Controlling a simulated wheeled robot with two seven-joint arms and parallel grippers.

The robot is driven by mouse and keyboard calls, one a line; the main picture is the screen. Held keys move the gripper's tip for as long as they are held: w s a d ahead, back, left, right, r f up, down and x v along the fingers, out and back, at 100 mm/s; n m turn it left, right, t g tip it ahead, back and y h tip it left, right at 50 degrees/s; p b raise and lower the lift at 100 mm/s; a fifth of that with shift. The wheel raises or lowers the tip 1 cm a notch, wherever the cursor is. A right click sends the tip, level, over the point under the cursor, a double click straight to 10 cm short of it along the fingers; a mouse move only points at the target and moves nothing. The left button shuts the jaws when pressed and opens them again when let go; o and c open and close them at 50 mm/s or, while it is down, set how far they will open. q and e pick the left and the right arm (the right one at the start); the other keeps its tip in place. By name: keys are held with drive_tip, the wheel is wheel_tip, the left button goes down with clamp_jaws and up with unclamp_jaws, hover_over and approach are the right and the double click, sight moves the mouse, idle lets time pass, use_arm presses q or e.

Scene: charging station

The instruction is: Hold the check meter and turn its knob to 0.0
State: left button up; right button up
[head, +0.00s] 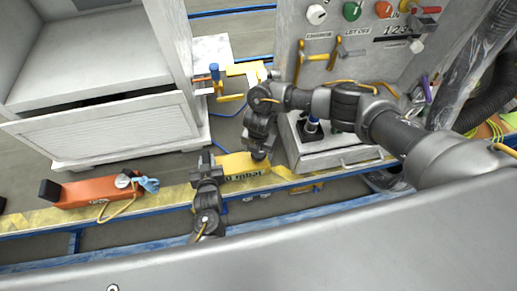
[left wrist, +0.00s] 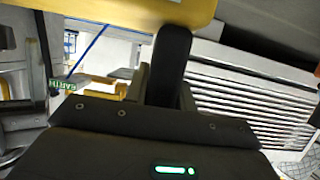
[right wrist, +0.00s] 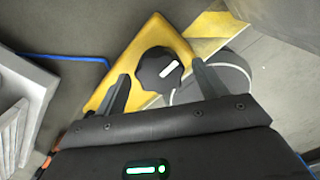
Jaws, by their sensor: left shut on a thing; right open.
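The yellow check meter (head: 236,165) is in the lower middle of the head view. The lettering on it is too small to read surely. My left gripper (head: 207,163) is shut on its left end; the meter's yellow body (left wrist: 130,8) also fills the top of the left wrist view. My right gripper (head: 259,150) is over the meter's right end. In the right wrist view the black knob (right wrist: 158,69), with a white pointer bar slanting up to the right, lies just ahead of the open fingers (right wrist: 160,88). The fingers are on either side, apart from it.
A grey panel cabinet (head: 345,70) with coloured knobs stands at the back right. A white cabinet (head: 100,122) is at the left. An orange device (head: 90,190) with a blue clip lies at the lower left.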

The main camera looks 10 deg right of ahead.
wheel_tip(320, 180, up, 12)
idle(0.5)
use_arm(q)
drive_tip(key=o, duration=1)
drive_tip(key=shift+c, duration=0.2)
drive_tip(key=v, duration=1.2)
